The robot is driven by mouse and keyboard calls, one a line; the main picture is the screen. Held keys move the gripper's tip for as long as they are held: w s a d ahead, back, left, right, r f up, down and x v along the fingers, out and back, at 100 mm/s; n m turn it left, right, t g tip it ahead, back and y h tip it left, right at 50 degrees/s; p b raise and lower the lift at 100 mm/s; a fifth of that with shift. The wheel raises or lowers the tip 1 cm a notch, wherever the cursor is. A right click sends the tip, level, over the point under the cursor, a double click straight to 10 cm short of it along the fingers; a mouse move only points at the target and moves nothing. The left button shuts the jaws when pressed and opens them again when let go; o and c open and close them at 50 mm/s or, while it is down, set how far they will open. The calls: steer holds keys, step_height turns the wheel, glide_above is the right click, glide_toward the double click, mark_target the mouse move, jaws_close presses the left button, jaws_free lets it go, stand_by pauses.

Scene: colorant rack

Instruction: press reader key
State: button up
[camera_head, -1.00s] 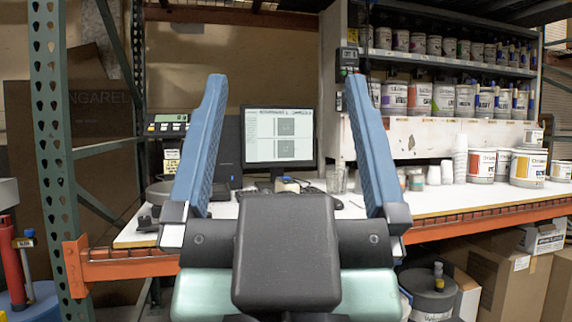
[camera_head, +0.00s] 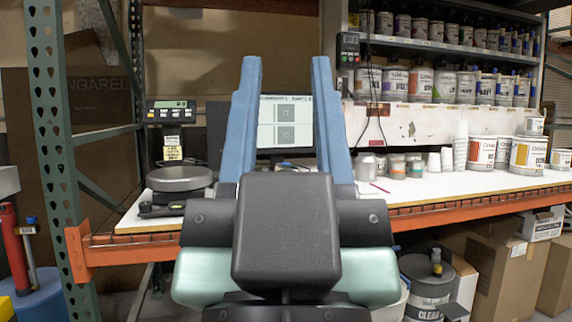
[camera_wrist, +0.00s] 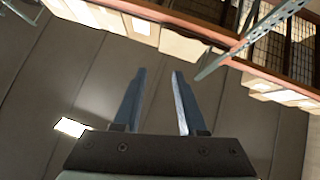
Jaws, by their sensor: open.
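My gripper (camera_head: 287,62) is open and empty. Its two blue fingers stand upright in front of the monitor in the head view; in the wrist view my gripper (camera_wrist: 158,73) has only floor between its fingers. A small dark device with a display (camera_head: 349,46) hangs on the shelf's left upright, right of the fingers. A box with a display and a row of keys (camera_head: 171,111) stands left of them, behind the scale (camera_head: 180,179). I cannot tell which of these is the reader. Neither is touched by my gripper.
The white bench (camera_head: 430,187) has an orange front beam (camera_head: 470,197). A monitor (camera_head: 285,122) stands behind my fingers. Cups and paint cans (camera_head: 481,152) stand to the right, with more cans on shelves. A green rack post (camera_head: 52,140) rises at left.

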jaws_close()
stand_by(1.2)
